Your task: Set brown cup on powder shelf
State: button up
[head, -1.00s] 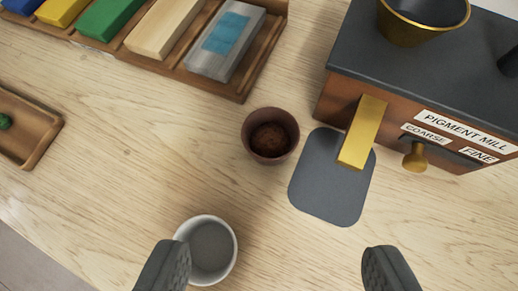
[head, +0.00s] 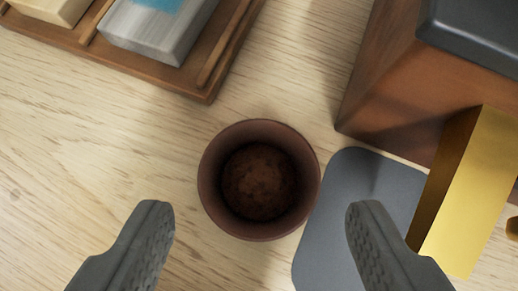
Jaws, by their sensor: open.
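The brown cup (head: 208,192) stands upright on the wooden table and holds dark brown powder (head: 258,181). It is beside the left edge of a grey plate-like pad (head: 335,222). My gripper (head: 259,212) is open and empty. Its two fingers show at the lower left and lower right, with the cup between and slightly ahead of them in the picture. I cannot tell how high the fingers are above the table. No powder shelf is recognisable in view.
The brown mill body (head: 400,90) with a dark top and a gold chute (head: 475,195) stands at the right, close to the right finger. A wooden tray (head: 212,78) with blocks lies at the upper left. Bare table (head: 80,150) is at the left.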

aim_at(259, 146)
jog(key=shift+x, duration=2.65)
jog(key=shift+r, duration=0.1)
jog(key=c, duration=0.8)
notch_tip(259, 146, up, 18)
jog(key=shift+c, duration=0.2)
